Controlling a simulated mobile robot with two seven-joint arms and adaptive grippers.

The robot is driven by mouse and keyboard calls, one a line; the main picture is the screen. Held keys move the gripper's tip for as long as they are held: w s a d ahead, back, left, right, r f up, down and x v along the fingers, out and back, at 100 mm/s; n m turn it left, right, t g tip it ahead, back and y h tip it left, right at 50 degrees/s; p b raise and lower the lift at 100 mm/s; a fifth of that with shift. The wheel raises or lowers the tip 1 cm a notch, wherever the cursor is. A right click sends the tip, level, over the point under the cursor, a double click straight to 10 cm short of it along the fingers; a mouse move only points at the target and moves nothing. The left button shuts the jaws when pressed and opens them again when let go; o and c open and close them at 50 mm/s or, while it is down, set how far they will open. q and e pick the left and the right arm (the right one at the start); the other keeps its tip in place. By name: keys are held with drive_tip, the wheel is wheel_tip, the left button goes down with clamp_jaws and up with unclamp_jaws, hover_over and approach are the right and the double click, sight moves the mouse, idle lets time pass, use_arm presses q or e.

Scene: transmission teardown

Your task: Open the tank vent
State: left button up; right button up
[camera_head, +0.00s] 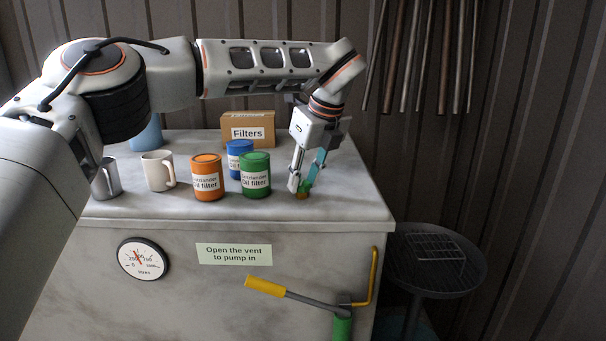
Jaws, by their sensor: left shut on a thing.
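The tank (210,290) is a grey box with a flat top, a round gauge (143,259) and a label (234,254) reading "Open the vent to pump in" on its front. A small vent cap (302,195), green with a brownish base, sits near the right of the tank top. My left gripper (303,186) points down and is shut on the vent cap, partly hiding it. Whether the cap is turned cannot be told. My right gripper is not in view.
A green can (255,177), a blue can (236,168) and an orange can (207,181) stand left of the gripper. Mugs (157,172) stand further left, a Filters box (248,131) behind. A yellow-handled pump lever (265,286) sticks out in front. A round grill (435,262) stands right.

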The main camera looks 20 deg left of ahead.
use_arm(q)
drive_tip(key=shift+w+n+g+p, duration=0.1)
drive_tip(key=shift+n+g+p, duration=0.25)
drive_tip(key=shift+n, duration=0.65)
drive_tip(key=o, duration=1.1)
drive_tip(key=shift+d+r, duration=0.1)
drive_tip(key=shift+r, duration=0.1)
drive_tip(key=v, duration=1.1)
drive_tip(key=shift+d+r, duration=0.25)
